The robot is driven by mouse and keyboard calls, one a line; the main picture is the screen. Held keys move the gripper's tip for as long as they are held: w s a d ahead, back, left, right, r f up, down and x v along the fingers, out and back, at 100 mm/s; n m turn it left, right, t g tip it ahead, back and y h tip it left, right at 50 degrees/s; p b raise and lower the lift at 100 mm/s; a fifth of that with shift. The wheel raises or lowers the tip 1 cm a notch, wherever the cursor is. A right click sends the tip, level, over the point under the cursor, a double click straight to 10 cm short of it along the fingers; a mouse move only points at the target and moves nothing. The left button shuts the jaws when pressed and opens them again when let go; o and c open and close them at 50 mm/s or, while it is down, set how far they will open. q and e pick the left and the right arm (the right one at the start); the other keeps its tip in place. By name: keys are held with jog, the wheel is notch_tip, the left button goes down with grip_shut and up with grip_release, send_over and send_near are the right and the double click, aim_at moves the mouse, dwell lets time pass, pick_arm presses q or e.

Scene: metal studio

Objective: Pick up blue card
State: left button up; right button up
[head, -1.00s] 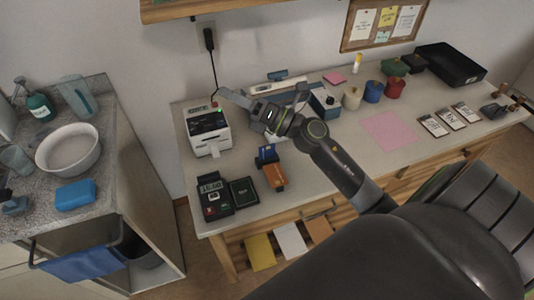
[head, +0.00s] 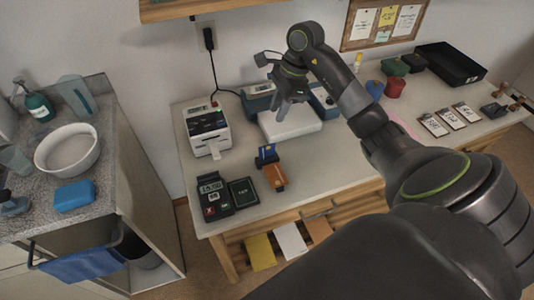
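The blue card (head: 267,151) stands upright in a small dark holder, at the middle front of the white-topped counter. An orange-brown block-like item (head: 275,176) sits just in front of it. My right gripper (head: 274,104) is above the counter, behind and slightly right of the card, apart from it. Its fingers point down and look spread with nothing between them. My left gripper is out of view.
A white printer (head: 208,132) stands left of the card, and a card terminal (head: 213,197) and dark box (head: 243,192) stand at the front left. Bare counter (head: 335,157) extends right of the card.

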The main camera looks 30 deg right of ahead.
jog(key=b, duration=0.9)
send_over(266, 152)
jog(key=f, duration=1.1)
jog(key=shift+s+d+f, duration=0.15)
jog(key=shift+d+f, duration=0.2)
jog(key=shift+f, duration=0.05)
jog(key=b+x, duration=0.2)
jog(key=x, duration=0.1)
jog(key=b+x, duration=0.1)
jog(key=b, duration=0.1)
jog(key=shift+d+f, duration=0.25)
jog(key=shift+d, duration=0.05)
jog(key=shift+a+f, duration=0.1)
jog(key=shift+f, duration=0.25)
grip_shut()
